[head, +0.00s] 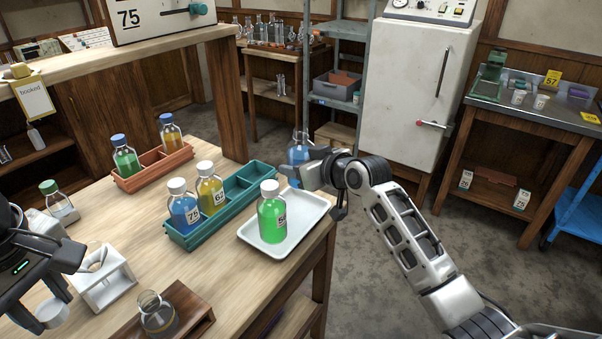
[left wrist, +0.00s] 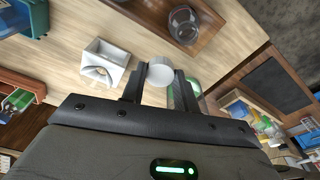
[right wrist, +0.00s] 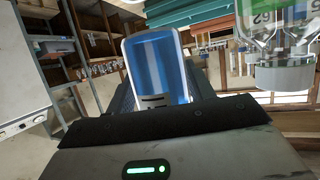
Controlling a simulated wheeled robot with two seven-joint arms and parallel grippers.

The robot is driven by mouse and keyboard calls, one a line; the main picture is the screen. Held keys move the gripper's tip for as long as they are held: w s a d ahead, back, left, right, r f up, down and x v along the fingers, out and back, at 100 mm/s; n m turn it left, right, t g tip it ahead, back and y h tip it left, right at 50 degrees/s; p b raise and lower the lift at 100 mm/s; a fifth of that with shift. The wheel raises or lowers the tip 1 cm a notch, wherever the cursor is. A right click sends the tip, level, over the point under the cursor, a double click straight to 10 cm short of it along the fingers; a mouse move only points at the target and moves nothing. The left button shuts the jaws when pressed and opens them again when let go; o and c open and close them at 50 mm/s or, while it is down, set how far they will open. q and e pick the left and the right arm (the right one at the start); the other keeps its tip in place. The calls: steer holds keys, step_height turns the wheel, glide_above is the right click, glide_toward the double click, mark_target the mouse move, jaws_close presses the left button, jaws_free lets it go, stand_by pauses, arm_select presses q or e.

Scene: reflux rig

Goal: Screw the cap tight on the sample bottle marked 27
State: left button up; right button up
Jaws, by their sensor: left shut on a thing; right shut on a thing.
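My right gripper (head: 305,176) is shut on a bottle of blue liquid (head: 298,152), held beyond the table's right edge. The bottle's neck looks bare, without a cap. In the right wrist view the bottle (right wrist: 158,65) stands between the fingers; no number can be read on it. My left gripper (head: 48,310) is shut on a white cap (head: 52,313) at the lower left, above the table. The cap also shows between the fingertips in the left wrist view (left wrist: 160,72). The two grippers are far apart. The marking 27 is not legible anywhere.
White-capped blue (head: 186,212) and yellow (head: 211,192) bottles stand in a teal rack (head: 240,188). A green bottle (head: 271,218) stands on a white tray (head: 308,212). An orange rack (head: 150,172) holds two blue-capped bottles. A white holder (head: 105,283) and a flask (head: 156,313) stand near the left gripper.

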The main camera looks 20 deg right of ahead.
steer(key=shift+r, duration=1.05)
steer(key=shift+r, duration=0.1)
steer(key=o, duration=0.6)
steer(key=shift+c, duration=0.2)
steer(key=c, duration=0.7)
steer(key=shift+c, duration=0.2)
steer(key=shift+s, duration=0.1)
